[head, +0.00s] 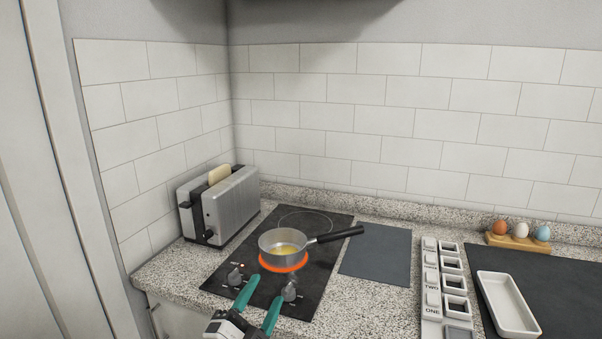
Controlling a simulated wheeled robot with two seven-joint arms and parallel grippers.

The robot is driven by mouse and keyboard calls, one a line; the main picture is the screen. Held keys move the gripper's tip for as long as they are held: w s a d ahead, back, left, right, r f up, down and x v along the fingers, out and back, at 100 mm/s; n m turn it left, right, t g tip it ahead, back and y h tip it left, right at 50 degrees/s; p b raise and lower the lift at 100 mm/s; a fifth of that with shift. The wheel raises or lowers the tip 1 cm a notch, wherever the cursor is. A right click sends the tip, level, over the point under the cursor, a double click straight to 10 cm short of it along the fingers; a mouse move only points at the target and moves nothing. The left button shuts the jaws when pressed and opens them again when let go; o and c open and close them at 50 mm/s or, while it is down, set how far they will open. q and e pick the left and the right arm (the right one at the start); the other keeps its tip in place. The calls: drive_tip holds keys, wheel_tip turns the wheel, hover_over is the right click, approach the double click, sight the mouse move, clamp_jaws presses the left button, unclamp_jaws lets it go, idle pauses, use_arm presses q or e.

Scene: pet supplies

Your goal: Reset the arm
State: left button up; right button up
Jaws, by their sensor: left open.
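My left gripper (267,288) comes in at the bottom edge of the head view with its two teal fingers spread apart and nothing between them. It is over the front edge of the black cooktop (325,272), near the control knobs. A small metal pan (271,243) with something yellow in it sits on the glowing orange burner (284,266), beyond the gripper. The pan's black handle (340,234) points right. My right gripper does not show.
A silver toaster (232,205) with a bread slice (219,174) stands at the back left. Right of the cooktop lie a dark mat (376,254), a white block rack (431,289), a white tray (486,277) and an egg holder (513,243) with three eggs. Tiled walls bound the counter.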

use_arm(q)
drive_tip(key=s+a+f+n+g+y, duration=0.4)
drive_tip(key=a+f+n+y, duration=0.25)
drive_tip(key=f, duration=0.45)
drive_tip(key=s+a+f+n+g, duration=0.4)
drive_tip(key=s+f+g, duration=0.25)
drive_tip(key=s, duration=0.65)
drive_tip(key=s+a+f+n+g, duration=0.3)
drive_tip(key=s+f+g, duration=0.4)
drive_tip(key=s, duration=0.5)
drive_tip(key=s+a+f+x, duration=0.1)
drive_tip(key=s+x, duration=0.2)
drive_tip(key=x, duration=1.1)
drive_tip(key=s+a+x, duration=0.1)
drive_tip(key=s+x, duration=0.2)
drive_tip(key=x, duration=1)
drive_tip(key=s+a+f+g, duration=0.1)
drive_tip(key=s+a+f, duration=0.1)
drive_tip(key=s+f, duration=1.3)
drive_tip(key=shift+s+a+f+y, duration=0.25)
drive_tip(key=shift+s+a+y, duration=0.1)
drive_tip(key=shift+s, duration=0.5)
